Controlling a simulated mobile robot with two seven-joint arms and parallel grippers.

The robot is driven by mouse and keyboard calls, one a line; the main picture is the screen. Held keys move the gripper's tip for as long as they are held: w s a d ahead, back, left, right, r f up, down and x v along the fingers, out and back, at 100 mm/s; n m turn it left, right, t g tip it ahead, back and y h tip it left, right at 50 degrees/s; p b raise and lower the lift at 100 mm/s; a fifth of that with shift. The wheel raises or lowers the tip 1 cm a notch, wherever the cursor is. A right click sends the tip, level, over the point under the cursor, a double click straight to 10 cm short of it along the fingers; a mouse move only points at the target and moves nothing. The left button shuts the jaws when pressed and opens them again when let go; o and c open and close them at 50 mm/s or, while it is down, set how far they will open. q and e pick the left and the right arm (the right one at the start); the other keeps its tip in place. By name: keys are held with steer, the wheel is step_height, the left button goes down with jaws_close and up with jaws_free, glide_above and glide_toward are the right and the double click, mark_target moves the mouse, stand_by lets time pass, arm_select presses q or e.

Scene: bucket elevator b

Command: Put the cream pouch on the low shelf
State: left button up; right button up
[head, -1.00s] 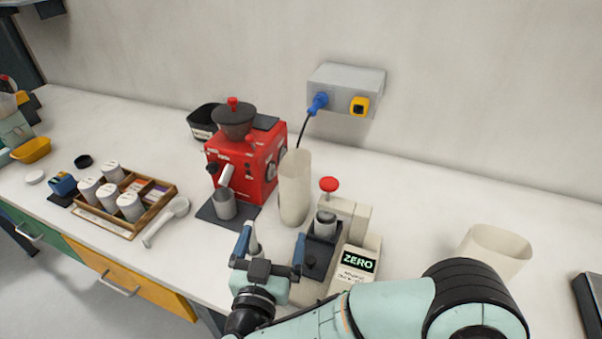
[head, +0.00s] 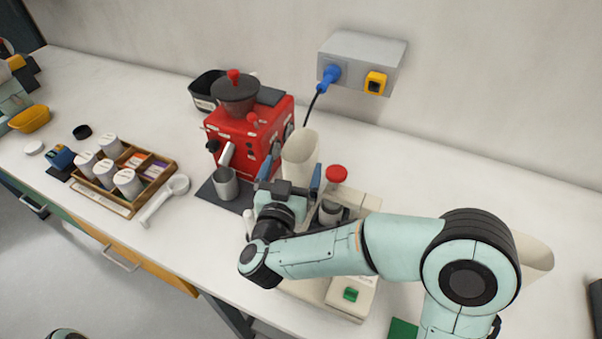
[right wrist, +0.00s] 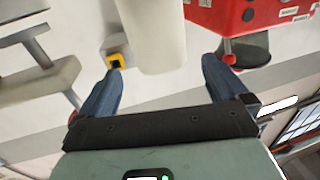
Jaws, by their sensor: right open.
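A tall cream pouch (head: 301,148) with an open top stands on the counter, just right of the red grinder. My right gripper (head: 290,174) is open at its front side. In the right wrist view the pouch (right wrist: 152,32) shows beyond and between the spread fingers (right wrist: 160,72); I cannot tell if either finger touches it. A second cream open-topped container (head: 536,254) is at the right, partly hidden behind my right arm. No low shelf can be made out. My left gripper is not in view.
The red grinder (head: 240,135) with a metal cup (head: 225,184) stands close left. A cream machine with a red knob (head: 337,174) is close right, partly under my arm. A wall socket box (head: 362,62) with a cable is behind. A wooden tray (head: 165,170) lies left.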

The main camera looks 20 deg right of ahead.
steer(key=p+x, duration=0.1)
steer(key=x, duration=0.5)
steer(key=shift+s+d+r, duration=0.1)
steer(key=c, duration=1.5)
